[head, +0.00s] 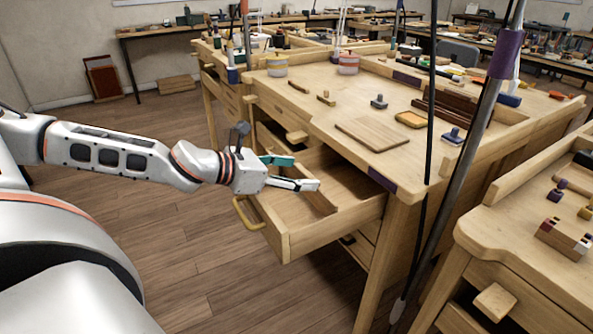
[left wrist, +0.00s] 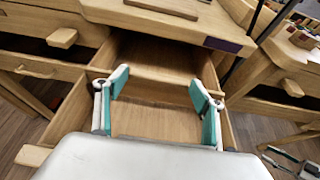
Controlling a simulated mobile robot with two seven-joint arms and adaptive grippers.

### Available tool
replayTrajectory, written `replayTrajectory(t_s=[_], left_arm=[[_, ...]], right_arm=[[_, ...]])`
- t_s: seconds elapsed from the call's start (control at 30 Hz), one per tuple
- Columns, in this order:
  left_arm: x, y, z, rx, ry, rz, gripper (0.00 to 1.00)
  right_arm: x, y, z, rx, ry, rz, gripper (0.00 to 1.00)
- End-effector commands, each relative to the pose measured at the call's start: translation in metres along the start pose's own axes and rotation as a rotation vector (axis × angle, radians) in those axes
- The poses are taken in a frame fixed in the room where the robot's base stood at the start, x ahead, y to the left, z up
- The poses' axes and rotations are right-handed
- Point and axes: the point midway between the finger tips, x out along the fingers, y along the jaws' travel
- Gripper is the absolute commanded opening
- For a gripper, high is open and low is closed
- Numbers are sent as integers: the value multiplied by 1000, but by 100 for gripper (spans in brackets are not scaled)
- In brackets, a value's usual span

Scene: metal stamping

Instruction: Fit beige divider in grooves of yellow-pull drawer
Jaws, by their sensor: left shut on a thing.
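The beige divider (head: 319,190) stands crosswise inside the open drawer (head: 335,228), which has a yellow pull (head: 246,213) on its front. My left gripper (head: 291,174) reaches over the drawer from the left, its teal-padded fingers spread wide. What seems to be my right gripper (left wrist: 288,160) shows at the lower right of the left wrist view.
The drawer's workbench (head: 300,113) carries a flat board (head: 372,134), a yellow-edged tray (head: 410,119) and small tools. Another bench (head: 500,231) stands close at right. A grey pole (head: 465,150) rises before the benches. Open floor (head: 190,265) lies at left.

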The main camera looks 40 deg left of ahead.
Motion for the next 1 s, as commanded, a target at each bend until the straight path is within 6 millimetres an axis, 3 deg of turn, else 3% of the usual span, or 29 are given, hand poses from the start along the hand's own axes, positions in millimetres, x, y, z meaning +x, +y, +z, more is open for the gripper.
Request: replayTrajectory(t_s=[1.0], left_arm=[[9,0,-21,1,0,0,46]], right_arm=[[2,-3,11,3,-13,-4,40]])
